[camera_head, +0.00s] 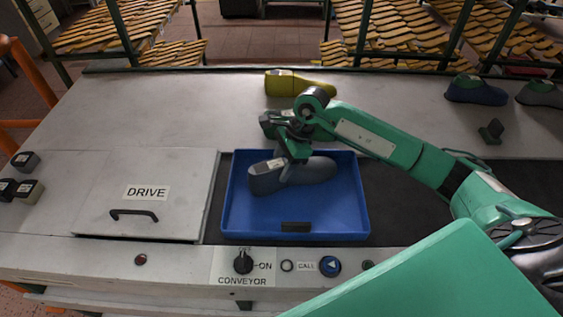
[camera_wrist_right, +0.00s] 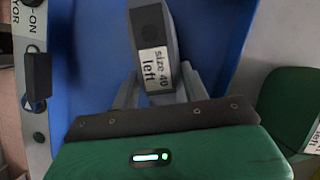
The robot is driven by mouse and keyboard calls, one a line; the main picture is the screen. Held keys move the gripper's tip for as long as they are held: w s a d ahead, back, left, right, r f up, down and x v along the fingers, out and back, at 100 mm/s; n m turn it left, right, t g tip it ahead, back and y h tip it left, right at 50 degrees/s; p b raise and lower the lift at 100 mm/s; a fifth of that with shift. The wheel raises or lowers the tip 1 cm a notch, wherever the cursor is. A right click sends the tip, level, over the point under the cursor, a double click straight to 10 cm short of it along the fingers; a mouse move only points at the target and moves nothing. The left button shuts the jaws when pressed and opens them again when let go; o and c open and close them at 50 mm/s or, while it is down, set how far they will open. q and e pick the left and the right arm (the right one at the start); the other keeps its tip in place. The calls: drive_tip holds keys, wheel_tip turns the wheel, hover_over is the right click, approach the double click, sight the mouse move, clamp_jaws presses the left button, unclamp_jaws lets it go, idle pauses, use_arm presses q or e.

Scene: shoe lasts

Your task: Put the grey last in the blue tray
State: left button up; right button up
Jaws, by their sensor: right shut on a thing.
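The grey last (camera_head: 312,171) is in the blue tray (camera_head: 345,214), over its floor, with its labelled heel end to the left. I cannot tell whether it touches the tray floor. My right gripper (camera_head: 293,160) reaches down from above and is shut on the grey last near its middle. In the right wrist view the grey last (camera_wrist_right: 153,50) shows a label reading "size 40 left" between the fingers, with the blue tray (camera_wrist_right: 90,70) behind it. My left gripper is not in view.
A yellow last (camera_head: 300,84) lies behind the tray. A DRIVE cover (camera_head: 150,190) is left of the tray; conveyor controls (camera_head: 243,262) are in front.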

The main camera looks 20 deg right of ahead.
drive_tip(key=shift+f, duration=0.15)
drive_tip(key=o, duration=1.4)
drive_tip(key=b+v, duration=0.4)
drive_tip(key=v, duration=0.8)
